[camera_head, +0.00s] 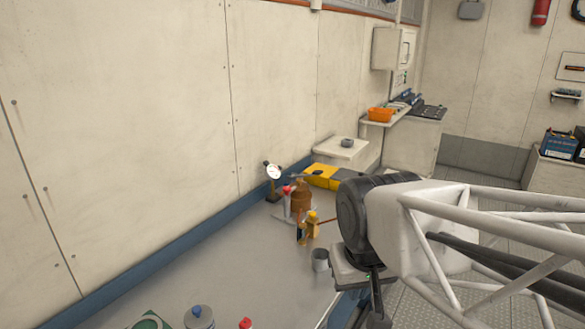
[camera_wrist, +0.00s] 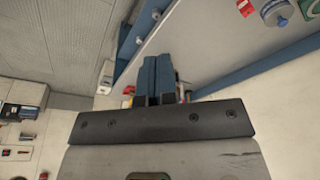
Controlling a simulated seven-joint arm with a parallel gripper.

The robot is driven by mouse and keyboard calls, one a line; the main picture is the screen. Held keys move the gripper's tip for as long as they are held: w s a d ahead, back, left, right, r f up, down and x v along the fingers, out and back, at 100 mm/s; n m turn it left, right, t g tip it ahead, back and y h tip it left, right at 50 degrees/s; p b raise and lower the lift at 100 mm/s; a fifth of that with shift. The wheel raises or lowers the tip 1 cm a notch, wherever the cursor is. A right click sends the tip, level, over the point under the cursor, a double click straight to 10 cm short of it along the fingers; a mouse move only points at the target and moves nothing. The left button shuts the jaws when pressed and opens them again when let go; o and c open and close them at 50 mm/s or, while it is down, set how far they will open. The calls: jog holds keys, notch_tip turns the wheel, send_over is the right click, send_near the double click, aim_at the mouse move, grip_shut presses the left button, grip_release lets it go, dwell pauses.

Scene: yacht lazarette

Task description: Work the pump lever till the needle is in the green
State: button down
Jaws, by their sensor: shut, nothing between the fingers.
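A round white gauge (camera_head: 273,171) stands on a dark post near the wall at the back of the grey bench. Its needle and any green band are too small to read. Beside it is a pump-like group with a brown cylinder (camera_head: 302,201), a red-topped part (camera_head: 287,190) and a yellow fitting (camera_head: 313,222). I cannot clearly tell which part is the lever. My gripper (camera_wrist: 156,60) shows in the wrist view with its two blue fingers together, shut and empty. Small orange and yellow bits show beside and behind the fingers. In the head view I cannot make out the fingertips.
A grey cup (camera_head: 320,260) stands near the bench's front edge. A yellow case (camera_head: 325,177) lies behind the pump group. The middle of the bench (camera_head: 240,265) is clear.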

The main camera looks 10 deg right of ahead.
jog(key=w+d+r+m, duration=0.1)
jog(key=w+r, duration=0.3)
jog(key=w, duration=0.8)
jog(key=w+d+r+m+h, duration=0.1)
jog(key=w+d+r+m, duration=0.15)
jog(key=w, duration=0.95)
jog(key=w+d+r+m, duration=0.1)
jog(key=w+r, duration=0.3)
jog(key=w, duration=0.7)
jog(key=w+d+f+m, duration=0.1)
jog(key=w+d+f, duration=0.1)
jog(key=w, duration=1)
jog(key=w+d+f+m+h, duration=0.1)
jog(key=w+f, duration=0.3)
jog(key=w, duration=0.8)
jog(key=w+d+f+m, duration=0.2)
jog(key=w+d+f, duration=0.1)
jog(key=w, duration=0.9)
jog(key=shift+w+d+f+g+h, duration=0.2)
jog(key=shift+w+d+g+h, duration=0.1)
jog(key=shift+w+d+g, duration=0.15)
send_over(319, 171)
jog(key=a, duration=0.1)
notch_tip(319, 171, down, 12)
jog(key=shift+a+r, duration=0.1)
jog(key=shift+r, duration=0.15)
jog(key=shift+s+f, duration=0.2)
jog(key=shift+f, duration=0.8)
